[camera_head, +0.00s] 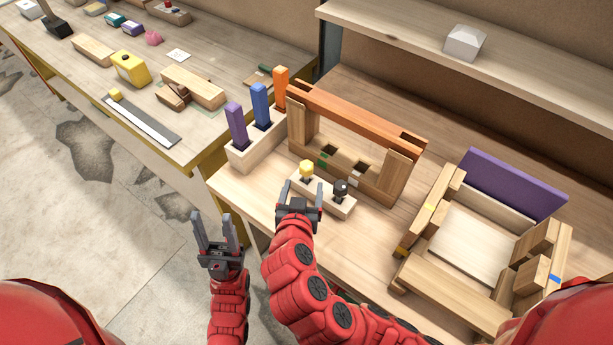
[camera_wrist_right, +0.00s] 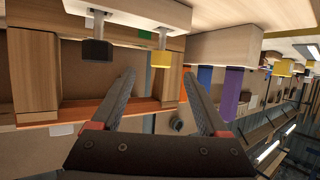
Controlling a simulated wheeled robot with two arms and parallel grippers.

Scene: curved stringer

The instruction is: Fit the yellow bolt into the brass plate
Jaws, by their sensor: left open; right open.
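The yellow bolt (camera_head: 306,168) stands head up in a pale wooden block (camera_head: 325,198), beside a black bolt (camera_head: 341,187). My right gripper (camera_head: 299,187) is open, empty and close to the block's near left side. In the right wrist view the picture is inverted, and the yellow bolt (camera_wrist_right: 160,58) shows beyond the gap between the open fingers (camera_wrist_right: 160,76), apart from them. My left gripper (camera_head: 214,222) is open and empty, left of the table edge. I cannot make out a brass plate for certain; a wooden frame (camera_head: 382,186) behind the block has dark square holes in its low board.
An orange beam (camera_head: 350,117) lies across the frame. A holder (camera_head: 255,150) with purple, blue and orange posts stands left of it. A wooden assembly with a purple panel (camera_head: 510,185) stands at right. Another bench (camera_head: 60,62) with several parts is at upper left.

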